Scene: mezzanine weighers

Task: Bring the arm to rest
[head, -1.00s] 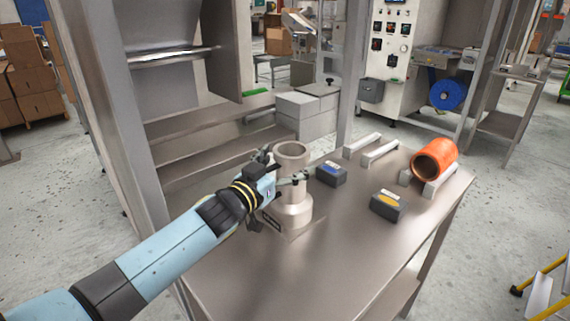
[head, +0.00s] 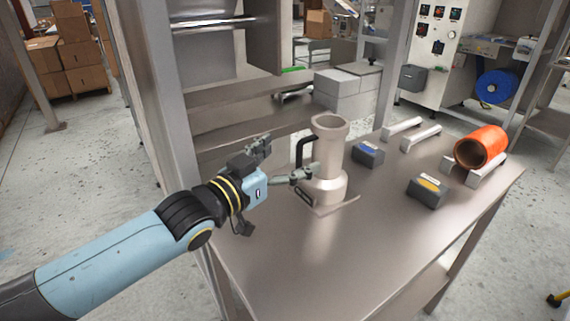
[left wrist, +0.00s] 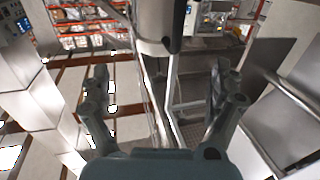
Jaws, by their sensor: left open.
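My left gripper (head: 290,160) is open and empty over the left edge of the metal table (head: 290,240). It is to the left of a beige jug (head: 329,160) with a black handle (head: 305,150). The jug stands upright on a thin plate on the table. One finger reaches close to the jug's side in the head view; I cannot tell if it touches. In the left wrist view the spread fingers (left wrist: 158,88) have nothing between them, and the jug (left wrist: 155,20) shows at the top. My right gripper is not in view.
A dark block with a blue label (head: 368,154) and one with a yellow label (head: 427,192) lie right of the jug. An orange cylinder (head: 482,147) rests on grey bars at the far right. A metal rack post (head: 145,100) rises at the left. The table's front is clear.

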